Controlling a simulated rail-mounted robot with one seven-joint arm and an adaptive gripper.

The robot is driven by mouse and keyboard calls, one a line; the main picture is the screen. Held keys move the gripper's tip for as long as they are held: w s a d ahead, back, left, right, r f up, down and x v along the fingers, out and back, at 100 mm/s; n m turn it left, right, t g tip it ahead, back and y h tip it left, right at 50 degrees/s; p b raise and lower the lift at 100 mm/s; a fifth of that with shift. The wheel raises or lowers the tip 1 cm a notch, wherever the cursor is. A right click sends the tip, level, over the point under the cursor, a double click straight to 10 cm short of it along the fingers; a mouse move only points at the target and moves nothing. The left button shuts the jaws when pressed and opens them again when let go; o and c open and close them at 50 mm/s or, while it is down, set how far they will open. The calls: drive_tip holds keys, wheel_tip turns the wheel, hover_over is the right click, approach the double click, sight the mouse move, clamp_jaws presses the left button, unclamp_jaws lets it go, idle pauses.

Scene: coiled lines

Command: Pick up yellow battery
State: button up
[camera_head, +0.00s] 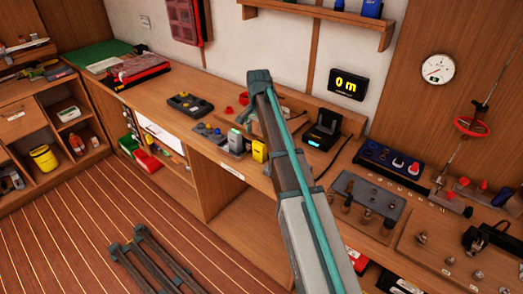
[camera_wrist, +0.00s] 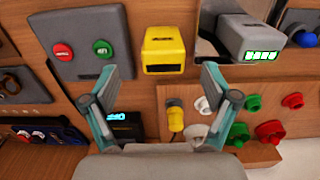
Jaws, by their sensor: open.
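The yellow battery (camera_head: 259,151) stands on the wooden bench just in front of my arm in the head view, next to a grey battery (camera_head: 235,142). In the wrist view the yellow battery (camera_wrist: 163,45) is at the upper middle, a dark label on its lower face. My gripper (camera_wrist: 165,72) is open, its two fingers spread on either side of the picture below the battery. Nothing is held between the fingers. Whether a finger touches the battery cannot be told.
In the wrist view the grey battery (camera_wrist: 262,35) with a green display is close on the right, and a button panel (camera_wrist: 85,48) on the left. A charger with a blue display (camera_head: 321,130) stands right of my arm. Coloured plugs (camera_wrist: 270,130) stick out at lower right.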

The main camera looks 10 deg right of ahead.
sight(258, 143)
drive_tip(key=shift+w+a+f+p, duration=0.1)
drive_tip(key=shift+f+p, duration=0.55)
drive_tip(key=shift+f, duration=0.8)
drive_tip(key=shift+a+f+p, duration=0.1)
drive_tip(key=shift+f+p, duration=0.5)
drive_tip(key=shift+f, duration=0.85)
drive_tip(key=c, duration=1.5)
drive_tip(key=shift+r, duration=0.15)
drive_tip(key=shift+r, duration=0.45)
drive_tip(key=s+r+b, duration=0.5)
drive_tip(key=s+r, duration=0.7)
drive_tip(key=s, duration=0.2)
